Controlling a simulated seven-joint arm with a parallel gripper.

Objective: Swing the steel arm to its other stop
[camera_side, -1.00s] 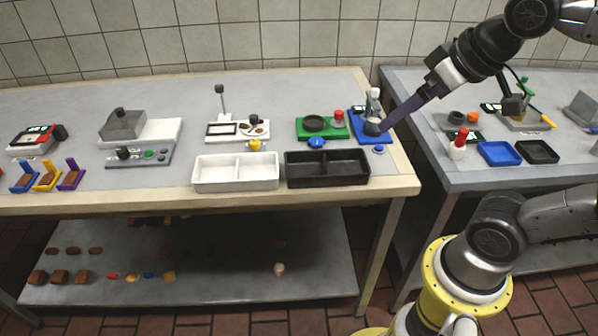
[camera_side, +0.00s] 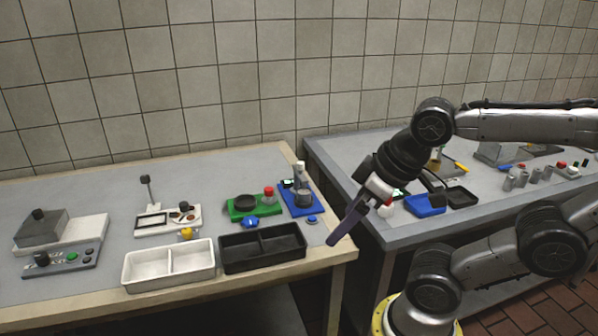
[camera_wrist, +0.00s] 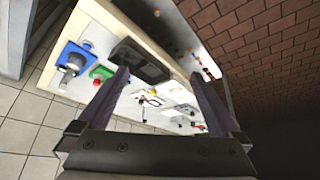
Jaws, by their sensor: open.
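A thin steel arm with a black knob (camera_side: 146,188) stands nearly upright at the back of a white station (camera_side: 168,218) on the left table. It leans slightly left in the side view. My gripper (camera_side: 348,224) is open and empty, its purple fingers pointing down by the table's front right corner. It is well to the right of the steel arm and touches nothing that I can see. The wrist view shows my two fingers (camera_wrist: 158,82) spread wide, with the white station (camera_wrist: 150,98) between them in the distance.
A black two-part tray (camera_side: 262,248) and a white two-part tray (camera_side: 168,264) lie along the front edge. A green station (camera_side: 243,212) and a blue station (camera_side: 300,203) with a grey upright device stand behind. A grey box station (camera_side: 60,240) is at left. A second table (camera_side: 345,165) is at right.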

